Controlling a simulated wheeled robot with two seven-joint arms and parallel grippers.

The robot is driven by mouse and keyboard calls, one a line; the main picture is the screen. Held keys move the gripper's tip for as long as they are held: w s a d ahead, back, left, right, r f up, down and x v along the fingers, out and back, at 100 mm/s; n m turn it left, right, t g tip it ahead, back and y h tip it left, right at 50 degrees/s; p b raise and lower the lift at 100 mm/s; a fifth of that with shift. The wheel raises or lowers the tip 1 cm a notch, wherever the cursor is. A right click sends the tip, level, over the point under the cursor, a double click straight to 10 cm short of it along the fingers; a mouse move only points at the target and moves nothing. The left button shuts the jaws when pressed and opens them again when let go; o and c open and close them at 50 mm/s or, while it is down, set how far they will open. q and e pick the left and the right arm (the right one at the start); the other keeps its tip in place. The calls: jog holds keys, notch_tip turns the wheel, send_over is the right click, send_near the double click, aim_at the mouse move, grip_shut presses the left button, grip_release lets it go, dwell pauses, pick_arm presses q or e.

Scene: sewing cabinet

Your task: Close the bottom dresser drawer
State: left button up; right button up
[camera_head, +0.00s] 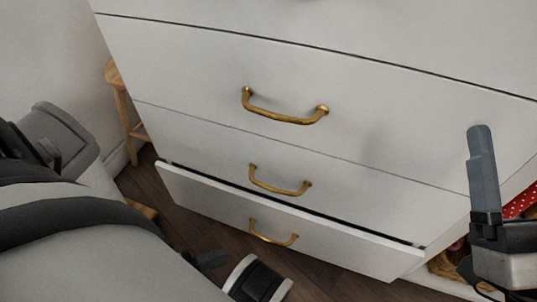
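The bottom drawer (330,242) of the white dresser stands partly pulled out, with a dark gap along its top edge. Its brass handle (273,237) is on the front panel. My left arm comes in from the left and covers the lower left of the view. A dark part of my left gripper (208,261) shows low, in front of and below the drawer, apart from the handle in the picture. My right gripper (482,165) is at the right edge, with one grey finger seen pointing up beside the dresser. The spread of both grippers' fingers is hidden.
The drawers above, with brass handles (284,115) and (279,184), look shut. A wooden stool (122,100) stands behind the dresser's left side. Red dotted cloth (520,203) and other items lie in an open space at the right. Dark wooden floor (190,228) shows below.

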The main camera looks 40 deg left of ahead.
pick_arm(q)
jog(key=b, duration=0.1)
send_near(275, 228)
jog(key=w+d, duration=0.2)
jog(key=d, duration=0.1)
jog(key=w+d, duration=0.1)
jog(key=d, duration=0.1)
jog(key=shift+w+d+f, duration=0.25)
jog(key=shift+w+f, duration=0.15)
jog(key=shift+w+d, duration=0.2)
jog(key=shift+w, duration=0.1)
pick_arm(e)
jog(key=shift+s+a+r+n+y, duration=0.1)
jog(key=shift+s+r+n+y, duration=0.2)
jog(key=shift+r+n+y, duration=0.35)
jog(key=shift+s+r+n+y, duration=0.3)
jog(key=shift+n+y, duration=0.35)
jog(key=shift+n, duration=0.3)
pick_arm(q)
grip_shut()
jog(key=shift+w+a, duration=0.1)
jog(key=shift+w, duration=0.1)
jog(key=shift+w+a, duration=0.2)
jog(key=shift+w, duration=0.5)
jog(key=shift+w+a, duration=0.2)
jog(key=shift+w, duration=0.5)
pick_arm(e)
jog(key=shift+w+f, duration=0.1)
jog(key=shift+w, duration=0.7)
